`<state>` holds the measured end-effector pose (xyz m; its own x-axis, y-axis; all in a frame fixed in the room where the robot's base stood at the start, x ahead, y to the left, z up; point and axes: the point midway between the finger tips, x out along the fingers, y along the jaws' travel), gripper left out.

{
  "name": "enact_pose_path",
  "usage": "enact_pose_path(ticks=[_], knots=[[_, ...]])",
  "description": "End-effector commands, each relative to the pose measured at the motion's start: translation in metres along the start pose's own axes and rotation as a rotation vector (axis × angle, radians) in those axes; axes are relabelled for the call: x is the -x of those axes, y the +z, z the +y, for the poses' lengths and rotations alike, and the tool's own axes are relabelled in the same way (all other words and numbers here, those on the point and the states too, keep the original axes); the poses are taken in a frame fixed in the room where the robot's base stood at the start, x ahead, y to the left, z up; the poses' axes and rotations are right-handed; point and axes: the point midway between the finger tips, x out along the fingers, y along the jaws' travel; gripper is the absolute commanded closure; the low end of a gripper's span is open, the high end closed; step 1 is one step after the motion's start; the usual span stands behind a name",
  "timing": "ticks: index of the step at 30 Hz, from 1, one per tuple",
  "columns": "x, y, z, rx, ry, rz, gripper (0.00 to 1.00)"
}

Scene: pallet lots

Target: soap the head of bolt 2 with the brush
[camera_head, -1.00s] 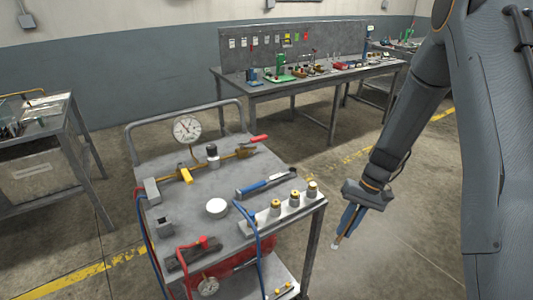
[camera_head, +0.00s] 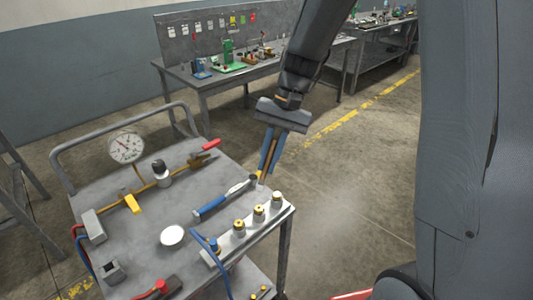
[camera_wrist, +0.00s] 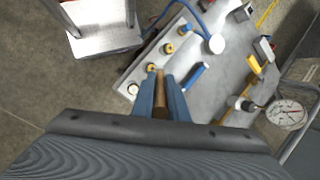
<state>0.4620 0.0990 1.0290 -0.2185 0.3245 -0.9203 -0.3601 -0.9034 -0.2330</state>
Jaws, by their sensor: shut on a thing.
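My gripper (camera_head: 266,168) points down over the cart's far right corner, with its blue fingers shut on a brush (camera_wrist: 160,97). The brush has a wooden handle; its tip is small and hard to make out. A grey block carries a row of bolts with brass-coloured tops, one (camera_head: 277,201), another (camera_head: 258,213) and another (camera_head: 239,228), plus a blue-fitted end (camera_head: 213,245). No number is readable, so I cannot tell which is bolt 2. The brush appears apart from them. A round white dish (camera_head: 172,235) sits left of the block; it also shows in the wrist view (camera_wrist: 216,44).
On the cart (camera_head: 145,236), a blue-handled tool (camera_head: 222,198) lies between dish and gripper. A gauge (camera_head: 126,147), a yellow-handled valve (camera_head: 132,203) and a red-handled valve (camera_head: 207,148) stand towards the back left. A blue hose (camera_head: 207,252) arches by the block. A workbench (camera_head: 200,86) stands behind.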

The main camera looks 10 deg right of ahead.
Motion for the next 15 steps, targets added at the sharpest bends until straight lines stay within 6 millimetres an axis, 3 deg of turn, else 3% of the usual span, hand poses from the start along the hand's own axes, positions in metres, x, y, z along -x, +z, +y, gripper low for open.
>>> enact_pose_path(ticks=[15], knots=[[-0.042, -0.013, 0.007, 0.007, 0.003, -0.001, 1.00]])
